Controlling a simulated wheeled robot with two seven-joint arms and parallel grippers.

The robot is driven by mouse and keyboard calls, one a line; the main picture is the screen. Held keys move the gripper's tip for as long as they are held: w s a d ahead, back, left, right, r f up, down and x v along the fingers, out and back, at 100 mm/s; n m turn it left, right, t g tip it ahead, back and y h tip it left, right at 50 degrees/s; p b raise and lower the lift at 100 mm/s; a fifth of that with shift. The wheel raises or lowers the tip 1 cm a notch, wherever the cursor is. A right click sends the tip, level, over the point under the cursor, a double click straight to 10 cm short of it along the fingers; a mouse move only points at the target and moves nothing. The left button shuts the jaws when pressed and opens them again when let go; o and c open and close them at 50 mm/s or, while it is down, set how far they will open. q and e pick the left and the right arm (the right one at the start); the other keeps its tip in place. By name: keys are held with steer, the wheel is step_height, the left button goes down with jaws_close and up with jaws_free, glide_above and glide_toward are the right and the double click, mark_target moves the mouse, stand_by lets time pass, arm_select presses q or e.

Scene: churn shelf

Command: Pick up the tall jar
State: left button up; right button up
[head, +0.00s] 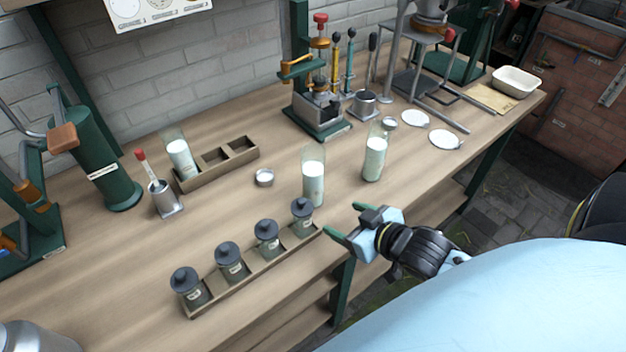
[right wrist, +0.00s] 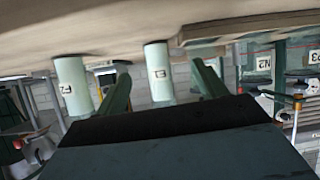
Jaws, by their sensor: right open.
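Two tall clear jars part-filled with white stand free on the bench in the head view: a nearer one (head: 313,180) and one further right (head: 374,160). A third tall jar (head: 180,156) stands in a wooden rack at the back left. My right gripper (head: 343,219) is open and empty at the bench's front edge, in front of and to the right of the nearer jar, apart from it. In the right wrist view, two pale labelled cylinders (right wrist: 158,72) (right wrist: 75,85) show beyond the fingers, one in line with the gap. My left gripper is not in view.
A low wooden rack (head: 255,268) with several dark-lidded short jars stands left of my right gripper. A small round metal lid (head: 264,178) lies left of the nearer jar. A green press (head: 320,115) stands behind. White discs (head: 446,139) lie at right.

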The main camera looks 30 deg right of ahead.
mark_target(323, 167)
steer(key=w+d+r+n+t+y, duration=0.3)
steer(key=d+r+t+y, duration=0.15)
steer(key=r, duration=0.25)
steer(key=shift+g+y, duration=0.25)
steer(key=shift+y, duration=0.2)
steer(key=x, duration=0.7)
steer(key=shift+a+f+b, duration=0.2)
steer(key=shift+a+b, duration=0.15)
steer(key=shift+a, duration=0.05)
steer(key=shift+f+x, duration=0.2)
steer(key=shift+x, duration=1.15)
steer(key=shift+f+x, duration=0.15)
steer(key=shift+x, duration=1.2)
steer(key=shift+r, duration=0.1)
jaws_close()
